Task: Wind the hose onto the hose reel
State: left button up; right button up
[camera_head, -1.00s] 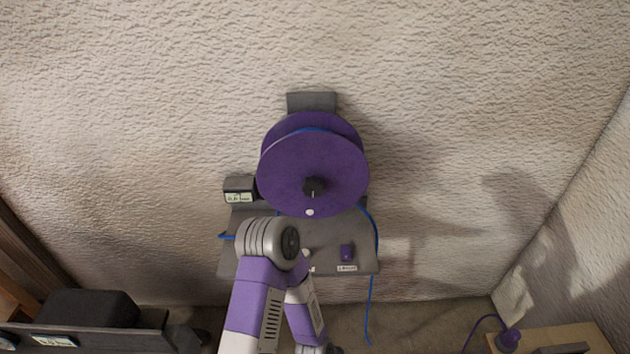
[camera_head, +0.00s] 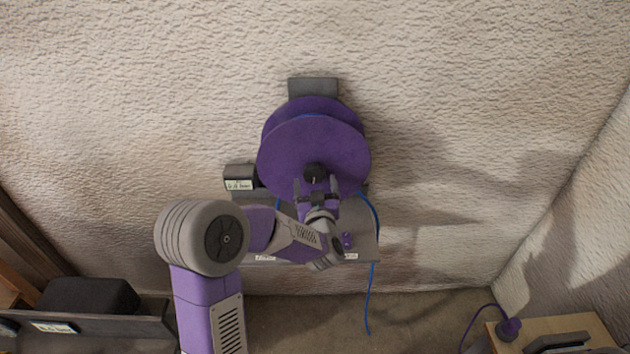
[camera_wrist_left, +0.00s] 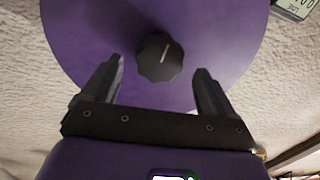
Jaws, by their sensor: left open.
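The hose reel (camera_head: 312,145) has two purple discs and hangs on the rough wall. A black knob (camera_head: 315,173) with a pale line sits at the middle of its front disc. The blue hose (camera_head: 369,300) comes off the right side of the reel and hangs down past the grey shelf. My left gripper (camera_head: 316,184) is open in front of the reel, just below the knob. In the left wrist view the knob (camera_wrist_left: 159,57) shows beyond and between the open fingertips (camera_wrist_left: 160,68), with no finger seen touching it. My right gripper is not in view.
A grey shelf (camera_head: 362,230) is below the reel, with a small purple part (camera_head: 347,241) on it. A dark box with a display (camera_head: 240,178) stands left of the reel. A wooden table (camera_head: 560,335) is at lower right. The wall right of the reel is bare.

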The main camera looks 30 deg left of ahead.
aim_at(314, 159)
pick_arm(q)
jog(key=shift+x, duration=1.2)
jog(key=c, duration=1.5)
jog(key=shift+d, duration=0.1)
